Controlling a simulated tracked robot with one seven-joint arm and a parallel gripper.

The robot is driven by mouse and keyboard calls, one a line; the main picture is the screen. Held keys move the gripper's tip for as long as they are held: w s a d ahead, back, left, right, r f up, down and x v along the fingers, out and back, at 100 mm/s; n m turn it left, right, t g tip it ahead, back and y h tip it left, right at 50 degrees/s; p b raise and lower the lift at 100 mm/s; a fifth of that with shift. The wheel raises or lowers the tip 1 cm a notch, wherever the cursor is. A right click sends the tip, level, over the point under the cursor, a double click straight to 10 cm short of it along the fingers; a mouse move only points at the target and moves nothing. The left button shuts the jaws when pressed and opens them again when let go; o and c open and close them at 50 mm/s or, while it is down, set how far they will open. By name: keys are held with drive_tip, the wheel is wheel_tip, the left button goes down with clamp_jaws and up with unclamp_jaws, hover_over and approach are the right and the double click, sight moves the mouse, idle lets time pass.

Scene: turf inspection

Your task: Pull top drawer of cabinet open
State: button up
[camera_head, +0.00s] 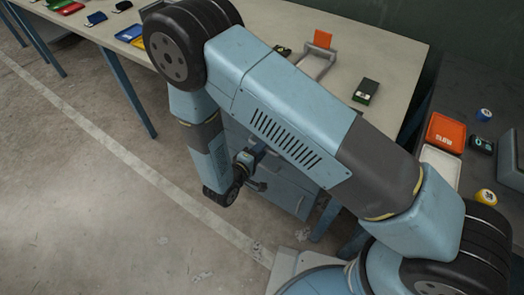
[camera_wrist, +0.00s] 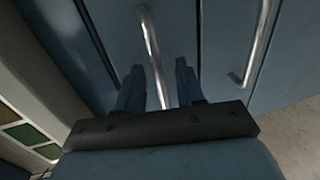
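The blue cabinet (camera_head: 288,190) stands under the workbench, partly hidden behind my arm. In the wrist view its front shows two drawer panels with metal bar handles. The handle nearer the bench side, which appears to be the top drawer handle (camera_wrist: 151,45), runs between my fingers. The other handle (camera_wrist: 255,45) is to the right and apart from them. My gripper (camera_wrist: 158,75) is open, with one finger on each side of the first handle; contact cannot be told. The drawer fronts look closed. In the head view my arm mostly hides the fingers and handle.
The workbench (camera_head: 392,58) holds a grey frame-like object, a dark box (camera_head: 366,91) and several small coloured items. At right, an orange tray (camera_head: 445,132) and several small items lie on a dark surface. Concrete floor (camera_head: 90,190) is open at left.

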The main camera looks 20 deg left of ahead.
clamp_jaws()
idle(0.3)
idle(0.3)
